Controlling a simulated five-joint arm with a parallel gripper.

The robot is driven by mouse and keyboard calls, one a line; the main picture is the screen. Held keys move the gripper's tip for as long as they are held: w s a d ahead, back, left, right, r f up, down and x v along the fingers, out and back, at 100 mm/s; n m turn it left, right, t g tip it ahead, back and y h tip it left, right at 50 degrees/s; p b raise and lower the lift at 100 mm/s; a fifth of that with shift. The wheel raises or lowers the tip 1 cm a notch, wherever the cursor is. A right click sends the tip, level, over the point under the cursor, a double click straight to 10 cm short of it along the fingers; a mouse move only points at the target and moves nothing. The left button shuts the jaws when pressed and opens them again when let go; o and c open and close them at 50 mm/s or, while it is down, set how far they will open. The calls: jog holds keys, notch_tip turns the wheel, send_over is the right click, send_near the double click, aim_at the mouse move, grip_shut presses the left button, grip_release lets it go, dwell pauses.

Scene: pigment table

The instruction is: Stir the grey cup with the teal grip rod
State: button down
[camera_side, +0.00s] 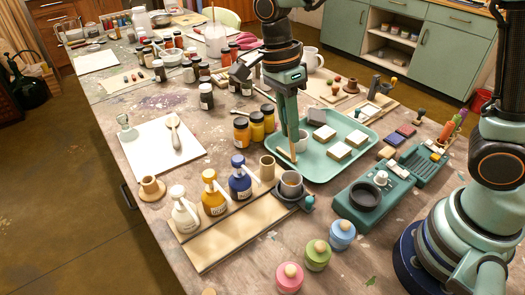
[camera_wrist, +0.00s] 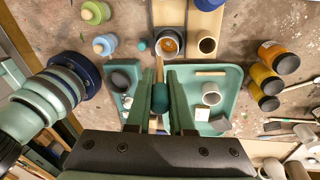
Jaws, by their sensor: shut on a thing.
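My gripper (camera_side: 290,138) points down over the near left corner of the green tray, shut on the teal grip rod. In the wrist view the rod's teal grip (camera_wrist: 159,98) sits between the fingers, and its thin wooden shaft runs toward the grey cup. The grey cup (camera_side: 291,185) stands upright in a dark holder on the near side of the tray. It also shows in the wrist view (camera_wrist: 169,43), with brownish contents. The shaft's end is beside the cup's rim in that picture; in the side view it is behind and above the cup, apart from it.
A tan cup (camera_side: 267,169) stands left of the grey cup. A teal ball (camera_side: 308,202) is at its right. Blue (camera_side: 239,181), yellow and white bottles line a pale board. The green tray (camera_side: 345,128) holds several blocks. A green scale (camera_side: 375,194) stands at the right.

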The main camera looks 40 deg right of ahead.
jog(key=shift+w+a+f, duration=0.15)
jog(key=shift+w+f, duration=0.05)
jog(key=shift+f, duration=0.95)
jog(key=shift+w+a+f, duration=0.1)
jog(key=shift+w+f, duration=0.1)
jog(key=shift+f, duration=0.95)
jog(key=shift+s+d+f, duration=0.15)
jog(key=shift+s+f, duration=0.05)
jog(key=shift+f, duration=1.05)
jog(key=shift+s+d+f, duration=0.1)
jog(key=shift+s+f, duration=0.1)
jog(key=shift+f, duration=1)
jog(key=shift+d, duration=0.1)
